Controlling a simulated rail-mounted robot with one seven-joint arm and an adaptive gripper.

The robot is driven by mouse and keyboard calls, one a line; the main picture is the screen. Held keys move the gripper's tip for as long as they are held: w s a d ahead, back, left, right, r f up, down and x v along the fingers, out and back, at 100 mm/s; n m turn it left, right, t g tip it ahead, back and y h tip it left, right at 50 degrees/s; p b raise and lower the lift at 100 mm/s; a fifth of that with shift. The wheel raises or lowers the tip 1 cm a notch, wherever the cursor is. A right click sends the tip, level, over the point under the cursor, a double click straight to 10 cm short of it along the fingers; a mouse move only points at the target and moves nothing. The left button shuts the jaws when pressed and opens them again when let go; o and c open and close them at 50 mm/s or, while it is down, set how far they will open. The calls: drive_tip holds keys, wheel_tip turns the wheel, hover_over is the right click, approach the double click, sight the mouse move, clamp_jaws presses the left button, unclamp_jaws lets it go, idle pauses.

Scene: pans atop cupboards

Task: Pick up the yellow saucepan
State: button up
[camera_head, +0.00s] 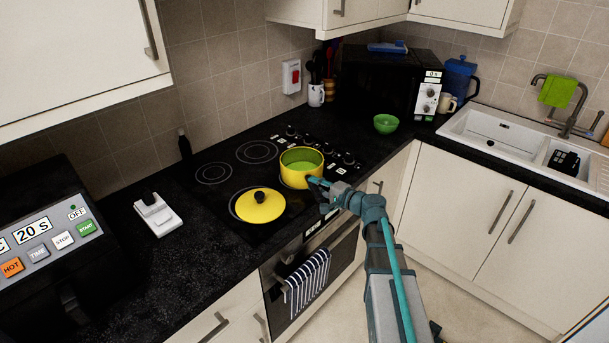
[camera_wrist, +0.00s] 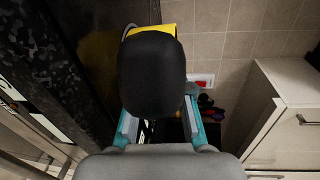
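The yellow saucepan (camera_head: 295,180) has a green inside and stands upright on the black hob. Its handle side faces my gripper (camera_head: 321,195), which is at the pan's lower right. In the wrist view a large black rounded handle (camera_wrist: 152,75) fills the middle, with a bit of yellow pan (camera_wrist: 168,29) behind it. The teal fingers of my gripper (camera_wrist: 158,125) lie apart, one on each side of the handle. The handle hides part of the fingertips, and contact is not visible.
A yellow lid (camera_head: 259,206) with a black knob lies left of the pan. A green bowl (camera_head: 386,124) and a black microwave (camera_head: 375,85) stand behind to the right. A striped towel (camera_head: 307,280) hangs on the oven handle. The counter left of the hob is partly clear.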

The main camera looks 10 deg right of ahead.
clamp_jaws()
drive_tip(key=shift+r, duration=0.15)
